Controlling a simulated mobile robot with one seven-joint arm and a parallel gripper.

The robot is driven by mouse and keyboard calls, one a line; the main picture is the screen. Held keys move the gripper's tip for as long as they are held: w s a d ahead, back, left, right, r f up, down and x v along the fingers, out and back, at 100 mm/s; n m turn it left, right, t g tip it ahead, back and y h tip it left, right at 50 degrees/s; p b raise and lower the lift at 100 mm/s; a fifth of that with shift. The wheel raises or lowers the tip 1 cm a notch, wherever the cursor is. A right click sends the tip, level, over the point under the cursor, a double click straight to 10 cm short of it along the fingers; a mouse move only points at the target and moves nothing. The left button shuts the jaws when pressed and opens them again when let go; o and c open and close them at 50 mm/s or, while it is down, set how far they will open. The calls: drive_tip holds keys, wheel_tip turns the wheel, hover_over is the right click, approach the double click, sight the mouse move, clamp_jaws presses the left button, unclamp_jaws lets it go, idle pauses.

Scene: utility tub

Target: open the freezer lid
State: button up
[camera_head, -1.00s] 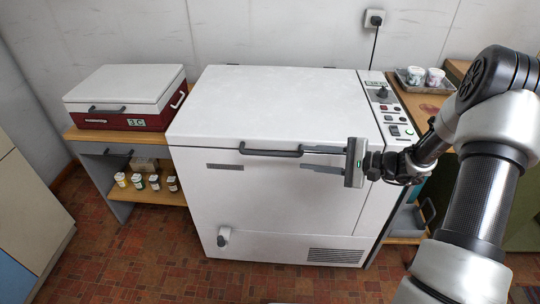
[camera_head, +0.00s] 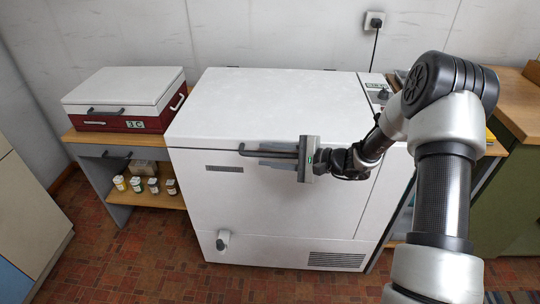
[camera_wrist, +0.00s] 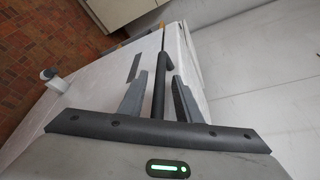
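The white chest freezer (camera_head: 280,215) stands in the middle of the head view. Its white lid (camera_head: 265,105) lies flat and closed on top. A dark bar handle (camera_head: 247,152) runs sideways along the upper front edge. My gripper (camera_head: 268,157) is at the handle's right part, coming from the right. In the wrist view, the handle (camera_wrist: 164,62) runs between the two fingers of my gripper (camera_wrist: 160,77). The fingers are apart, with a gap visible on each side of the bar. The handle's near end is hidden behind the gripper body.
A smaller white-lidded red box (camera_head: 125,98) sits on a wooden shelf unit at left, with several small jars (camera_head: 137,184) below. A control panel (camera_head: 377,92) is at the freezer's right, partly behind my arm. A wall (camera_head: 260,30) stands close behind.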

clamp_jaws()
drive_tip(key=shift+r, duration=0.1)
